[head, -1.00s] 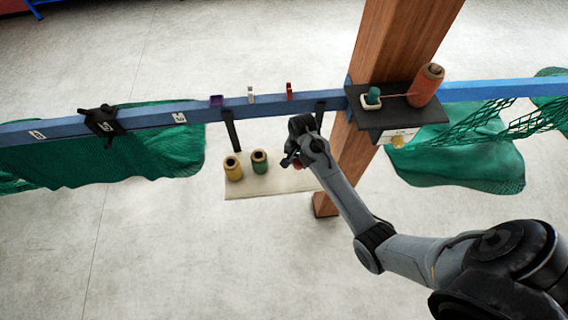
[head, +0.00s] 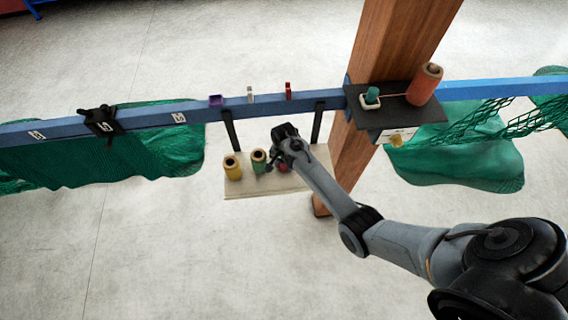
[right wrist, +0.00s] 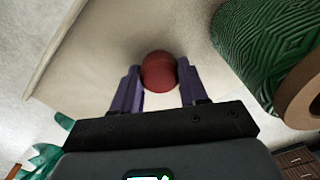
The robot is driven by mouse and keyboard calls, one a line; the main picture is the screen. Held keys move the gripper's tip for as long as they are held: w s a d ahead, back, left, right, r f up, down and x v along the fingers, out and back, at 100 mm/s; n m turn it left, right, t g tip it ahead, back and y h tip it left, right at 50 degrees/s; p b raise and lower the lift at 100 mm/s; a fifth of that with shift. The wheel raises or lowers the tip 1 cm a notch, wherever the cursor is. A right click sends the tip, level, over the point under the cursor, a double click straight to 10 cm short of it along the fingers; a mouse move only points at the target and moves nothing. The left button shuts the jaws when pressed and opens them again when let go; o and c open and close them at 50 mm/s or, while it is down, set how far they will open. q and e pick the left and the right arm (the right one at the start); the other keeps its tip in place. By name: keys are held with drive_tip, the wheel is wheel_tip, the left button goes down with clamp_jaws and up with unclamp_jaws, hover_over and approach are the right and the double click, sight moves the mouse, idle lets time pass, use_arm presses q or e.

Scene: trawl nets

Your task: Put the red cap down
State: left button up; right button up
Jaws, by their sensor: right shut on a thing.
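The red cap (right wrist: 159,72) is a round, dark red piece between the two purple fingertips of my right gripper (right wrist: 160,78) in the right wrist view. My right gripper is shut on it. In the head view my right gripper (head: 276,164) is over the pale hanging shelf (head: 240,190), just right of the green spool (head: 258,162), and a bit of the red cap (head: 283,168) shows below it. The cap is over the shelf board in the wrist view; I cannot tell whether it touches. My left gripper is not in view.
A yellow spool (head: 232,168) stands left of the green one. The shelf hangs from a blue rail (head: 60,131) on black straps. A wooden post (head: 395,50) carries a dark ledge (head: 420,112) with an orange spool (head: 424,84). Green netting (head: 150,150) hangs at left.

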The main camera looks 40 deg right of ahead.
drive_tip(key=shift+f, duration=0.1)
drive_tip(key=o, duration=1.1)
drive_tip(key=shift+o, duration=0.2)
drive_tip(key=shift+r, duration=0.45)
wheel_tip(320, 180, up, 10)
drive_tip(key=s+a+r+n+t, duration=0.1)
drive_tip(key=s+a+n, duration=0.2)
drive_tip(key=s+n, duration=0.2)
drive_tip(key=s+a+r+n+t, duration=0.1)
drive_tip(key=s+a+n, duration=0.3)
drive_tip(key=s, duration=0.8)
drive_tip(key=s+a+r+n+t, duration=0.1)
drive_tip(key=s+a+r+n, duration=0.2)
drive_tip(key=s, duration=0.5)
drive_tip(key=a+n, duration=0.1)
drive_tip(key=n, duration=0.1)
drive_tip(key=shift+s+a+n+t, duration=0.15)
drive_tip(key=shift+a+n+t, duration=0.15)
drive_tip(key=shift+n, duration=0.1)
